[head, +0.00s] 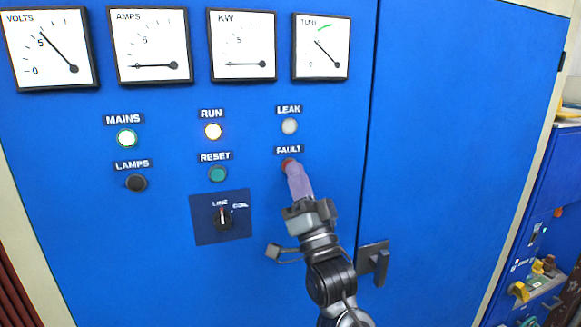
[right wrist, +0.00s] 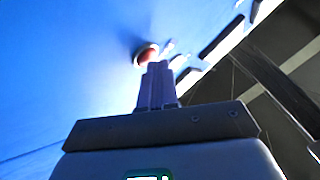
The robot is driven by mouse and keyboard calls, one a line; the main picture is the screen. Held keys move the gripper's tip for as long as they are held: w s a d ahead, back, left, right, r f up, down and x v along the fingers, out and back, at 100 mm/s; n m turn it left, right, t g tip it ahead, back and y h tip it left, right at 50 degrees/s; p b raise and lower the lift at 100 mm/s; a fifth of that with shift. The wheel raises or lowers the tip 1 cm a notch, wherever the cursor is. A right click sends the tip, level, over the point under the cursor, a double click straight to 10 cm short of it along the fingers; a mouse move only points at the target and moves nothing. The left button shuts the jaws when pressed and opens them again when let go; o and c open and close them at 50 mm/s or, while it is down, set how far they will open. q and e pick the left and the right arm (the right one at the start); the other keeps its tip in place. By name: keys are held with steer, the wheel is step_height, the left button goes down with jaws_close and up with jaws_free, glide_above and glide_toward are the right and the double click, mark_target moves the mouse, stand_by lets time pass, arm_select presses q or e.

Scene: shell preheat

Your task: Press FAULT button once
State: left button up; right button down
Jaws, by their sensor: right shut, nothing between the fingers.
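The FAULT button (head: 287,163) is a red round button under its FAULT label on the blue panel, mostly covered by my right gripper in the head view. My right gripper (head: 293,170) is shut and empty, with its fingertips at the button. In the right wrist view, the red button (right wrist: 147,54) shows just beyond the closed fingertips (right wrist: 158,66). I cannot tell whether the tips touch it or whether it is pushed in. My left gripper is not in view.
The grey LEAK lamp (head: 289,126) sits above the FAULT label. The green RESET button (head: 217,174) and a LINE selector switch (head: 222,217) are to the left. A door handle (head: 374,262) sticks out at the lower right. MAINS (head: 126,138) and RUN (head: 213,131) lamps are lit.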

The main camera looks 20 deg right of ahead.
steer(key=shift+w, duration=0.2)
steer(key=shift+s, duration=0.15)
stand_by(0.4)
steer(key=shift+s, duration=0.7)
steer(key=shift+s, duration=0.1)
steer(key=shift+s, duration=2.4)
